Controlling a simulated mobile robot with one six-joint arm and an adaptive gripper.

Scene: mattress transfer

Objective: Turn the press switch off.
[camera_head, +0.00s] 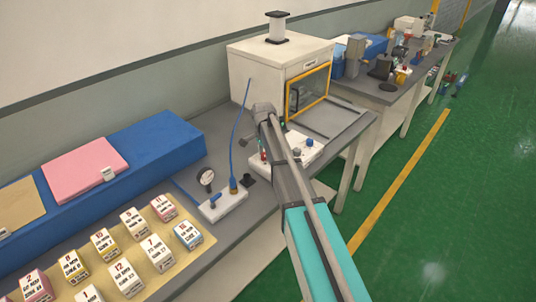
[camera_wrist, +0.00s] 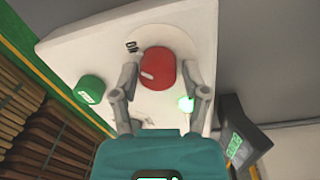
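In the wrist view, a round red knob (camera_wrist: 158,68) with a white mark stands on a white panel (camera_wrist: 82,48). A green button (camera_wrist: 90,89) sits to its left, and a small green light (camera_wrist: 186,103) glows below right of the knob. My gripper (camera_wrist: 161,64) is open, with one finger on each side of the red knob. I cannot tell whether either finger touches it. In the head view, my arm reaches to the front of the white press cabinet (camera_head: 258,68), which has a yellow-framed window. The fingers and red knob cannot be made out there.
A white control box (camera_head: 270,146) with a blue knob lies beside my arm on the grey bench. A white base (camera_head: 222,205) with a gauge and blue hose stands nearer. Labelled boxes (camera_head: 123,278) and a blue block (camera_head: 160,147) fill the left. Green floor (camera_head: 450,230) is open at right.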

